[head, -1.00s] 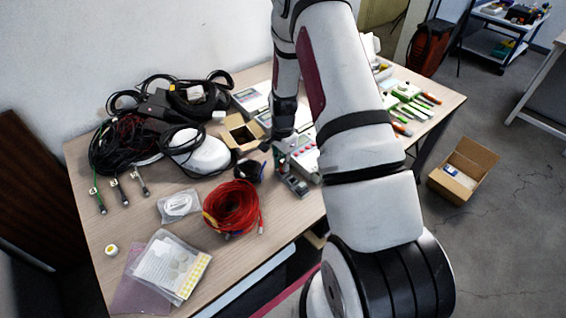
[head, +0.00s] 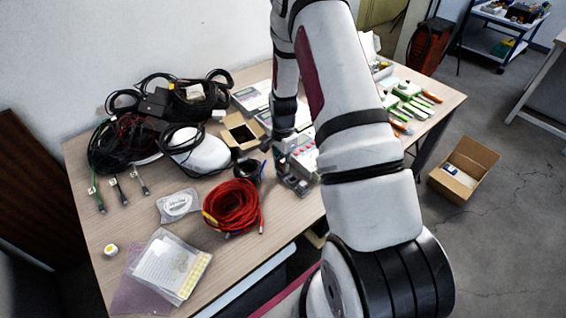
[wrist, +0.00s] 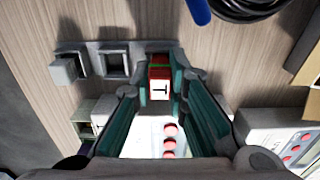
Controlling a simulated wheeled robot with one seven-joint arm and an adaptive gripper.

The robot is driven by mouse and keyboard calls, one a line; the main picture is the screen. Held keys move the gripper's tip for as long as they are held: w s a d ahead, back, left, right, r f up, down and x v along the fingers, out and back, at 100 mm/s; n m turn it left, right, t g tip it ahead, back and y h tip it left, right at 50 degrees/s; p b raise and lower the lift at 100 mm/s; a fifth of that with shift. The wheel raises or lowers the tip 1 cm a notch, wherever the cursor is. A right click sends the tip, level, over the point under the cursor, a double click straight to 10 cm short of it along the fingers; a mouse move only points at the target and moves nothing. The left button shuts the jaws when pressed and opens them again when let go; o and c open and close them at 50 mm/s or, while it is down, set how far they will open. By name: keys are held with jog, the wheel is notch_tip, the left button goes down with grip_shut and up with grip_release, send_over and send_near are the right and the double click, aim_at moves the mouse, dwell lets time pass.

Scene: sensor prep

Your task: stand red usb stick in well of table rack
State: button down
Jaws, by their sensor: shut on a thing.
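My gripper (wrist: 161,88) is shut on the red usb stick (wrist: 158,72), which has a white label with a black mark. The grey table rack (wrist: 136,48) runs across the upper left of the wrist view. Its right well is at the stick's far end; the stick and fingers partly cover it, so I cannot tell whether the stick is inside. The middle well (wrist: 114,64) looks empty. A grey block (wrist: 65,69) is at the left well. In the head view the rack (head: 297,184) is below my gripper (head: 282,150), and the stick cannot be made out.
White devices with red buttons (wrist: 170,140) lie close under the fingers. An open cardboard box (head: 240,132), a red cable coil (head: 232,205) and black cables (head: 125,140) crowd the table to the left. Bare wood (wrist: 40,25) shows beyond the rack.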

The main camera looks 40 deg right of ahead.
jog(key=c, duration=1.3)
grip_release()
jog(key=shift+c, duration=0.2)
jog(key=shift+r+p, duration=1.05)
jog(key=shift+r, duration=2.4)
